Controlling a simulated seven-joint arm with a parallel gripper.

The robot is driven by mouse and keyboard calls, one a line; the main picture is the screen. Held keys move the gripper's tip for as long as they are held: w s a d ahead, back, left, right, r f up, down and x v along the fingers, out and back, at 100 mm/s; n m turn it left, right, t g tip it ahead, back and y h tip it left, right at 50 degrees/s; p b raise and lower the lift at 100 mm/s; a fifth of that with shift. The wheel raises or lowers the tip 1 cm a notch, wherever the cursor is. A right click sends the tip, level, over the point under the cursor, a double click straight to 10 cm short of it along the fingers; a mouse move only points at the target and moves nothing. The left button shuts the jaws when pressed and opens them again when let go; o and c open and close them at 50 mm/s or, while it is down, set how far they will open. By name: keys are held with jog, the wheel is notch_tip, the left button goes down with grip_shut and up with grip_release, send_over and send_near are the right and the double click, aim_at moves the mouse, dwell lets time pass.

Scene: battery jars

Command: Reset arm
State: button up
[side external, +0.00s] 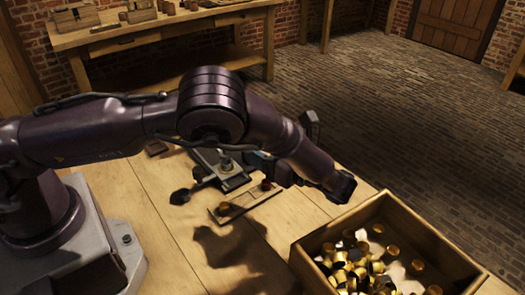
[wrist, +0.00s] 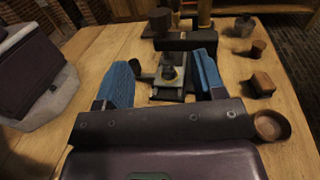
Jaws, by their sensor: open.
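My gripper (wrist: 163,78) is open in the wrist view, with two blue-padded fingers spread apart and nothing held between them. Beyond and between the fingers stands a metal fixture (wrist: 170,74) with a round knob on top. It also shows in the side external view (side external: 226,166) near the middle of the bench. In that view my arm reaches over the bench, and my gripper is partly hidden by the last links beside the fixture. I cannot tell the exact gap between the fingers and the fixture.
A wooden crate (side external: 436,238) with many brass-coloured cups stands at the bench's front right. Several small cups and blocks, among them a brown block (wrist: 262,84) and a round wooden cup (wrist: 271,126), stand right of my gripper. A second bench (side external: 150,37) is behind.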

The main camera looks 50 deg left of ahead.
jog(key=s+a+n+h, duration=0.1)
jog(key=s+n+h, duration=0.3)
jog(key=s+h, duration=0.15)
jog(key=s+a+r+n+t+h, duration=0.2)
jog(key=s+r+n+t+h, duration=0.2)
jog(key=r, duration=0.6)
jog(key=s+a+r+n+t+h, duration=0.2)
jog(key=s+r+n+t+h, duration=0.3)
jog(key=s+r, duration=0.6)
jog(key=n+h, duration=0.2)
jog(key=h, duration=0.1)
jog(key=shift+s+r, duration=0.2)
jog(key=shift+s, duration=0.1)
